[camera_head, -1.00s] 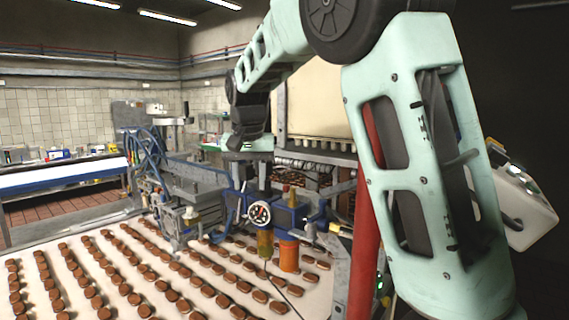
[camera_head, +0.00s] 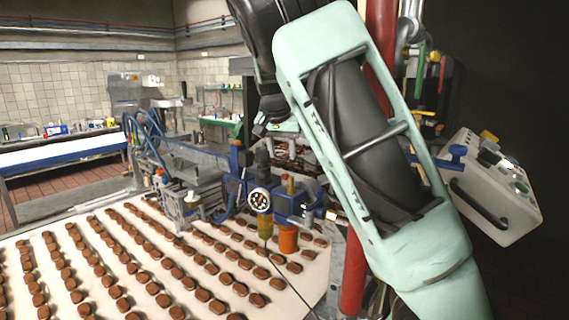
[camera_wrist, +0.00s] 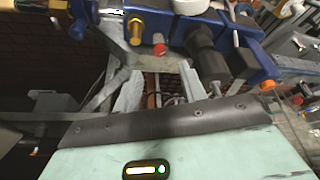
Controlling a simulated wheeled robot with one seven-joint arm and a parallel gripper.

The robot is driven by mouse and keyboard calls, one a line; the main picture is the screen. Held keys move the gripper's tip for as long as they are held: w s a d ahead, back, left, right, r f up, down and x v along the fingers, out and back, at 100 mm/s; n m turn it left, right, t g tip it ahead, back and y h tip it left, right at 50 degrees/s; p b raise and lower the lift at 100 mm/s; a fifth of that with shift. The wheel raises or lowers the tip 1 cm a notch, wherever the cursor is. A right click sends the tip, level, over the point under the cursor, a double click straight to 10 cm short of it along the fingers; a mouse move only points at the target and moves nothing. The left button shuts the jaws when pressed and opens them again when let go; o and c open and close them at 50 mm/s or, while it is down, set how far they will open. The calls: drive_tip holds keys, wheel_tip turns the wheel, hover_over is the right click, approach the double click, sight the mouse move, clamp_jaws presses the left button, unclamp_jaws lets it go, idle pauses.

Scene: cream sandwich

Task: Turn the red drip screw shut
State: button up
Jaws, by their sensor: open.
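A small red knob (camera_wrist: 159,49), which looks like the drip screw, sticks out below the blue metal unit (camera_wrist: 205,30) in the wrist view. A brass fitting (camera_wrist: 136,30) is just left of it. My gripper (camera_wrist: 159,82) is open, its two pale fingers apart below the red knob in the picture. Nothing shows held between them. I cannot tell the distance to the knob.
The belt (camera_head: 150,285) carries rows of brown biscuits. A gauge (camera_head: 259,200) and an orange cup (camera_head: 288,240) are beside the blue unit. A white control box (camera_head: 500,195) stands at the right, near a red post (camera_head: 355,275). An orange knob (camera_wrist: 268,85) is at the wrist view's right.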

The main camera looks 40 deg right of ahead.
sight(285, 173)
drive_tip(key=p+x, duration=0.1)
drive_tip(key=x, duration=0.6)
drive_tip(key=shift+p, duration=0.4)
clamp_jaws()
